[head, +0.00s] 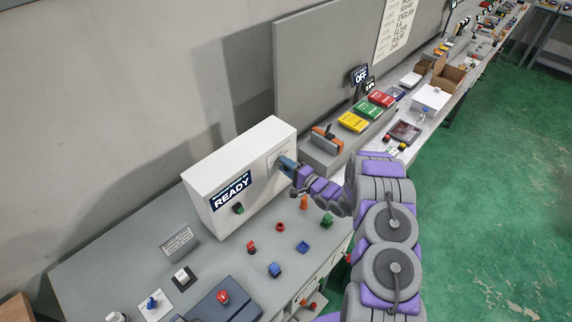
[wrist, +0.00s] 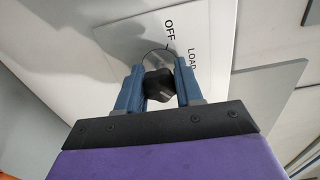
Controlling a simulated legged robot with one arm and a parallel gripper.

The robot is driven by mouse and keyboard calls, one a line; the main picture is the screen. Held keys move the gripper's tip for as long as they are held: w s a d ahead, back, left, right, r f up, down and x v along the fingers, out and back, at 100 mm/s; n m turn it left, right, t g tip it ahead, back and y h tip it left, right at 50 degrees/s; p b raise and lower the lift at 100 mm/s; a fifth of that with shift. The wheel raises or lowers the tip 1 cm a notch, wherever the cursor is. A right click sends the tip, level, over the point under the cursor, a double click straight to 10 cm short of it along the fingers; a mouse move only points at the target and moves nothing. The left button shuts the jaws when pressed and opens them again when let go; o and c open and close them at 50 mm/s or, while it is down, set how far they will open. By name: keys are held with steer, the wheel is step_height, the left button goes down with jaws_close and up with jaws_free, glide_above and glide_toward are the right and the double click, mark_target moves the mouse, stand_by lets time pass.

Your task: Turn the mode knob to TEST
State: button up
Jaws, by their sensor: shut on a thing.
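The mode knob (wrist: 158,84) is a dark lobed knob on a light plate in the wrist view. The labels OFF and LOAD show beside its dial; a TEST label is not visible, and part of the plate is hidden behind my gripper. My gripper (wrist: 160,88) has its two blue fingers on either side of the knob, shut on it. In the head view my gripper (head: 288,165) reaches the front of the white machine box (head: 230,178) at its right end, where it hides the knob. The box has a READY display (head: 232,191).
A green knob (head: 239,209) sits below the display. Several coloured parts, including a blue one (head: 274,269), lie on the grey bench (head: 215,255). Red, green and yellow boxes (head: 353,122) stand on the bench behind. Green floor (head: 480,200) is clear at the right.

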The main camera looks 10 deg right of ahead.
steer(key=shift+s+f+m, duration=0.1)
steer(key=shift+f+m, duration=0.1)
steer(key=shift+m, duration=1)
steer(key=o, duration=1)
steer(key=shift+o, duration=0.2)
steer(key=shift+d+r, duration=0.1)
steer(key=b+v, duration=0.2)
steer(key=v, duration=1.5)
steer(key=shift+d, duration=0.15)
